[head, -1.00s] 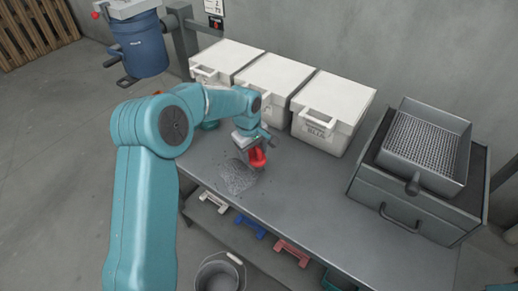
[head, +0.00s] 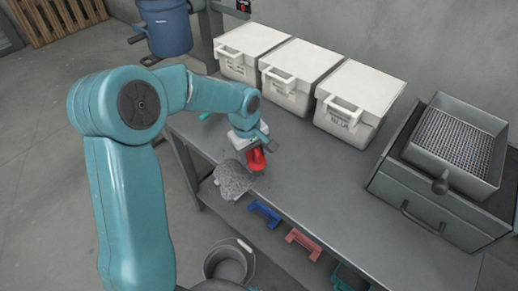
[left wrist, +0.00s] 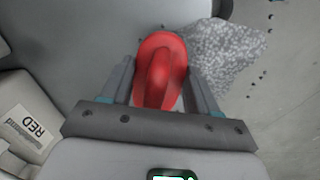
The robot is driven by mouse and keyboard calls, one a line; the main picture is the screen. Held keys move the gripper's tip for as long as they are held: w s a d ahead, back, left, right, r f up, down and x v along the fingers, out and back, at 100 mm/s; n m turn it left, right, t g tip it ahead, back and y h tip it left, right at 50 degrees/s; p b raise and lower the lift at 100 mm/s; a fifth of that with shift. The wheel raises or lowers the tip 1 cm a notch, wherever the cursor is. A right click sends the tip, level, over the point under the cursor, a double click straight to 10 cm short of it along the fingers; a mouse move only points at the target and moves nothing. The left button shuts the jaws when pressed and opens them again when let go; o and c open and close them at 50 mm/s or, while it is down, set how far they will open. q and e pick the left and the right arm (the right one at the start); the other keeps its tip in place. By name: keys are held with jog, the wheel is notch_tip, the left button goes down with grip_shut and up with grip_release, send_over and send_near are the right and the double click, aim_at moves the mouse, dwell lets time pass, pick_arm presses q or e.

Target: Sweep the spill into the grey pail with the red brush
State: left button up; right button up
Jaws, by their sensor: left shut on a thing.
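My left gripper (head: 260,146) is shut on the red brush (head: 256,160), low over the table near its front edge. In the left wrist view the red brush (left wrist: 161,70) stands between the two fingers (left wrist: 160,90). The spill (head: 234,179), a grey speckled heap of grains, lies beside the brush at the table's front edge. It also shows in the left wrist view (left wrist: 222,55), right next to the brush, with a few stray grains around it. The grey pail (head: 228,262) stands below the table edge, its bottom partly hidden. My right gripper is not in view.
Three white boxes (head: 360,98) line the table's back. A grey drawer unit (head: 425,205) with a sieve tray (head: 460,145) stands at the right. Coloured handles (head: 303,241) show below the table's front edge. The table's middle right (head: 330,180) is clear.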

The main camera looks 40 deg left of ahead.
pick_arm(q)
jog(key=s+r+p, duration=0.2)
jog(key=s+r, duration=0.2)
jog(key=s, duration=0.2)
jog(key=shift+s+a+r, duration=0.3)
jog(key=shift+a+r, duration=0.1)
jog(key=shift+a, duration=0.05)
dwell(0.4)
dwell(0.8)
jog(key=w+d+m, duration=0.2)
jog(key=d+m, duration=0.1)
jog(key=d, duration=0.1)
jog(key=w+d+f+m, duration=0.1)
jog(key=w+d+m, duration=0.1)
jog(key=d, duration=0.3)
jog(key=w+d+f+m+g, duration=0.1)
jog(key=w+d+m, duration=0.1)
jog(key=d+m, duration=0.2)
jog(key=shift+d+h, duration=0.3)
jog(key=shift+h, duration=0.1)
jog(key=shift+r+m, duration=0.2)
jog(key=shift+m, duration=2.1)
